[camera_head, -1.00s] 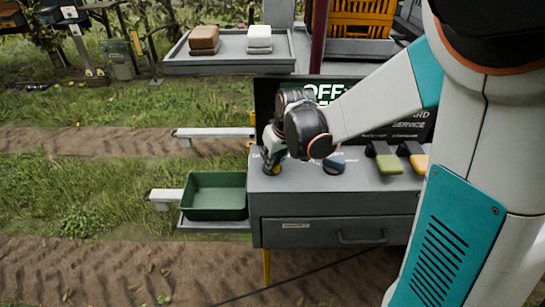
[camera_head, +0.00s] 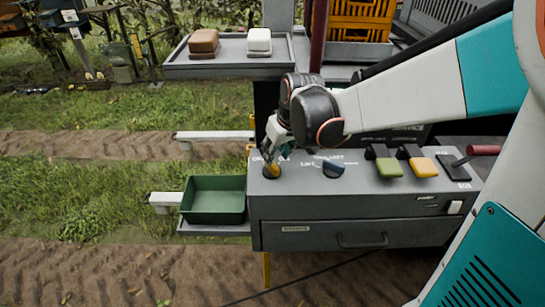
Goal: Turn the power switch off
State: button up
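The grey control console (camera_head: 340,208) stands at the centre right. A round knob with a yellow and dark top (camera_head: 271,169) sits at its left end. A small white switch (camera_head: 455,207) is on the right of its front face. I cannot tell from the small labels which one is the power switch. My gripper (camera_head: 271,160) points down at the left knob, its tips close above or at it. I cannot tell whether they touch or whether the fingers are open. My arm hides most of the screen behind the console.
A dark blue knob (camera_head: 333,170), a green lever pad (camera_head: 389,167), a yellow one (camera_head: 424,167) and a red-handled lever (camera_head: 484,150) are on the console. A green bin (camera_head: 214,208) is at left. A grey shelf (camera_head: 228,68) holds brown and white blocks.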

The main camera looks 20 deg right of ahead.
jog(key=v, duration=0.6)
jog(key=shift+s+r, duration=0.3)
jog(key=shift+s, duration=0.05)
jog(key=s+a+f+m+t+h+b, duration=0.1)
jog(key=s+f+m+t+b, duration=0.1)
jog(key=s, duration=1.5)
jog(key=shift+s+a+f+m+t+b, duration=0.15)
jog(key=shift+s+f+m+t+b, duration=0.15)
jog(key=shift+s+f+t+b, duration=0.25)
jog(key=shift+w+r, duration=0.1)
jog(key=shift+w, duration=0.05)
